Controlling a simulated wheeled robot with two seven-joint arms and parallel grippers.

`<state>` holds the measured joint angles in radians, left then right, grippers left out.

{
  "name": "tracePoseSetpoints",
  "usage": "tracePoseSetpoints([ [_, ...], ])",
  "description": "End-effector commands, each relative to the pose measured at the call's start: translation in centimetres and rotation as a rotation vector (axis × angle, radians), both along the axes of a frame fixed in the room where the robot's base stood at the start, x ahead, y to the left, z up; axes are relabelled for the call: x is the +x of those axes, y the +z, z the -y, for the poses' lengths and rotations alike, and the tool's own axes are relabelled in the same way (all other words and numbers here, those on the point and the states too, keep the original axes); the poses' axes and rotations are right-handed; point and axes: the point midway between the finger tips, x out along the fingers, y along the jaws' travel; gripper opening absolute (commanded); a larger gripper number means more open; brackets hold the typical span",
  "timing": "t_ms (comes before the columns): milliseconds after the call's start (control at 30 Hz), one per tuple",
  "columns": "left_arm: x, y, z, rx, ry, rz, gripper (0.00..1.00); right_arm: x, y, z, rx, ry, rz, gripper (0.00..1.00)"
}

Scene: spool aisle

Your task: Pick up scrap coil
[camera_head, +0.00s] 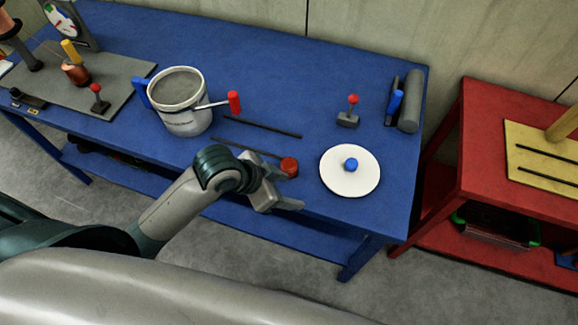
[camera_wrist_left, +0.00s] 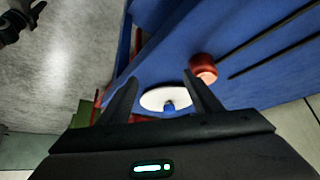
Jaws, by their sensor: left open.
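The scrap coil appears to be the small reddish-brown cylinder (camera_head: 289,167) on the blue table, near its front edge and left of a white disc. It also shows in the left wrist view (camera_wrist_left: 203,68), just beyond the tip of the right-hand finger. My left gripper (camera_head: 290,191) is open and empty, just in front of the coil near the table's front edge. In the left wrist view its two fingers (camera_wrist_left: 160,82) are spread apart, with the coil outside the gap. A dark shape at the upper left of that view may be my right gripper; its jaws are unclear.
The blue table (camera_head: 290,85) holds a white bucket (camera_head: 186,118) with coloured handles, dark rods (camera_head: 262,127) behind the coil, and a white disc (camera_head: 339,183) with a blue knob. A red-knobbed block (camera_head: 348,118) stands farther back. A red table (camera_head: 490,150) stands right.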

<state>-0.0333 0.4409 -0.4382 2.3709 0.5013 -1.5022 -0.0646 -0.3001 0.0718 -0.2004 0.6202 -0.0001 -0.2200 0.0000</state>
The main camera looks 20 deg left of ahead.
Motion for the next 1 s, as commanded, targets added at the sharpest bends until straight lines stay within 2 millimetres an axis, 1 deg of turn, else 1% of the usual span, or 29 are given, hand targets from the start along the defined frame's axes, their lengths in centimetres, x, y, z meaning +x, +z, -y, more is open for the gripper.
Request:
tracePoseSetpoints([
  [33,0.9,0.8,0.1,0.007,-0.046,0.016,0.58,0.0,0.0,0.2,-0.002,0.001,0.0,0.31],
  [167,2.3,2.5,0.5,0.02,-0.152,0.031,0.58,0.0,0.0,0.6,-0.006,0.001,0.0,0.31],
  [367,4.1,5.1,-0.3,0.061,-0.3,0.035,0.58,0.0,0.0,1.1,-0.011,0.003,0.0,0.31],
  [567,5.6,7.8,-2.6,0.116,-0.407,0.007,0.58,0.0,0.0,1.2,-0.012,0.004,-0.001,0.31],
  [700,6.4,9.9,-4.9,0.151,-0.448,-0.024,0.58,0.0,0.0,1.2,-0.011,0.003,0.0,0.31],
  [900,7.1,12.6,-8.0,0.18,-0.468,-0.067,0.58,0.0,0.0,1.0,-0.011,0.003,0.0,0.31],
  [1000,7.1,13.4,-8.8,0.183,-0.469,-0.083,0.58,0.0,0.0,0.8,-0.008,0.002,0.0,0.31],
])
